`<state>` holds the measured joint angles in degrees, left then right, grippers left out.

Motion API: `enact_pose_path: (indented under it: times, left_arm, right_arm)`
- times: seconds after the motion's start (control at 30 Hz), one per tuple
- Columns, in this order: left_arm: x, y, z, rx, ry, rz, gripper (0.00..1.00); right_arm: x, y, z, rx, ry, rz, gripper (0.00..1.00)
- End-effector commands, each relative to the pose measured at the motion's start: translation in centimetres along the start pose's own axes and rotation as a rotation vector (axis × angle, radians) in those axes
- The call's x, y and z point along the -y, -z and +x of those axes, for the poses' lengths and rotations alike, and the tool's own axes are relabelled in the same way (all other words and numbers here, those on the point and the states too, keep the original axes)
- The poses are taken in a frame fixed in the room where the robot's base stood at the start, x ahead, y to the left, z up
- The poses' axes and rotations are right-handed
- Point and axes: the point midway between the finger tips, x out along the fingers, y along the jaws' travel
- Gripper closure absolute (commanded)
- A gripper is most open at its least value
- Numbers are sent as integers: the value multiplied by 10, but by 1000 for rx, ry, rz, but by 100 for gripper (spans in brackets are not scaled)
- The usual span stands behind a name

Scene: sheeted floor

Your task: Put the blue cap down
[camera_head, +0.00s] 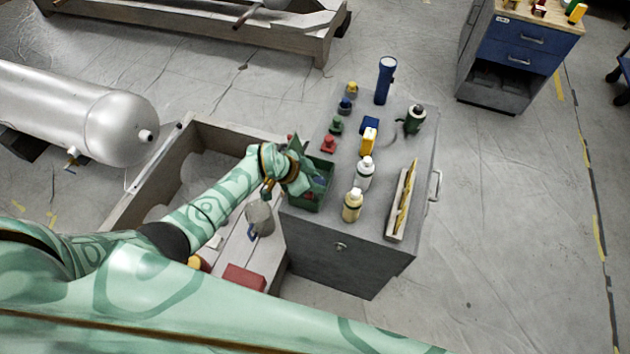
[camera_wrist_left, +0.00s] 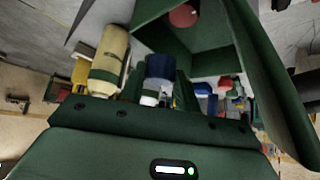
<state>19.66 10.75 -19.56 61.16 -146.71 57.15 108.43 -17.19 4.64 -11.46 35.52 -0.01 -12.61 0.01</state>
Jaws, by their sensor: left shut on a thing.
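My left gripper (camera_head: 306,182) is at the green open box (camera_head: 306,203) on the near left corner of the grey cabinet top. In the left wrist view, a dark blue cap (camera_wrist_left: 160,67) sits at the jaws of the gripper (camera_wrist_left: 160,88), which is shut on it. The green box (camera_wrist_left: 195,62) fills the upper right of that view, close to the cap. A round red thing (camera_wrist_left: 184,16) shows inside the box. I cannot tell whether the cap touches the box. My right gripper is not in view.
On the grey cabinet (camera_head: 345,262) stand a cream bottle (camera_head: 352,206), a white bottle (camera_head: 364,174), a yellow thing (camera_head: 368,142), a blue flashlight (camera_head: 385,80), a green bottle (camera_head: 414,119), several coloured knobs (camera_head: 336,125) and a wooden tray (camera_head: 394,228). A large wooden crate (camera_head: 160,172) lies left.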

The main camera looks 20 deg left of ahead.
Motion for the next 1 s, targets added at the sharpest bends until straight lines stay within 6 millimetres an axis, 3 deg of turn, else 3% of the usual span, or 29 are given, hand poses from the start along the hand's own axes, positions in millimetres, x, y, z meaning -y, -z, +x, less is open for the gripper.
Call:
enact_pose_path:
  times: [0.5,0.53,0.6,0.87,1.0]
  left_arm:
    - [0,-8,9,1,0,0,91]
    - [0,-8,9,1,0,0,63]
    - [0,-8,9,1,0,0,47]
    - [0,-8,9,2,0,-1,47]
    - [0,-1,-1,1,0,0,47]
  right_arm:
    - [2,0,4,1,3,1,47]
    - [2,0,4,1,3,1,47]
    - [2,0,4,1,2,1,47]
    - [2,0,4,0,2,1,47]
    - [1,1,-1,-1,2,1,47]
